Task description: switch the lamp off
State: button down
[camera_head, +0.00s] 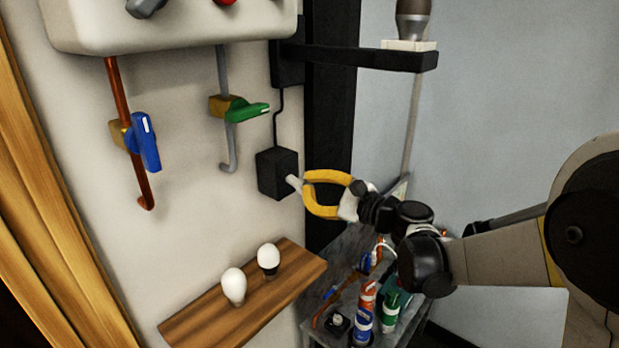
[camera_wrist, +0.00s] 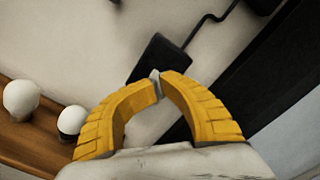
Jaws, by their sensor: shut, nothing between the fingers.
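A black switch box (camera_head: 279,173) is fixed to the wall, with a pale lever (camera_head: 294,183) sticking out to the right. A cord runs from it up to a black wall bracket (camera_head: 365,57), which carries a grey-brown lamp-like body (camera_head: 413,20), cut off at the top. Whether it is lit cannot be told. My gripper (camera_head: 307,186) with yellow fingers is shut and empty, its tips at the lever's end. In the wrist view the tips (camera_wrist: 163,82) overlap the lever (camera_wrist: 155,76) in front of the box (camera_wrist: 160,57); contact is unclear.
A wooden shelf (camera_head: 195,327) with two white bulbs (camera_head: 234,285) (camera_head: 268,259) lies below the box. Pipes with a blue valve handle (camera_head: 146,143) and a green one (camera_head: 248,112) hang left. A cluttered grey table (camera_head: 352,243) stands below my arm.

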jog(key=r+v, duration=0.1)
jog(key=v, duration=0.8)
jog(key=shift+b, duration=0.3)
jog(key=shift+s+d, duration=0.1)
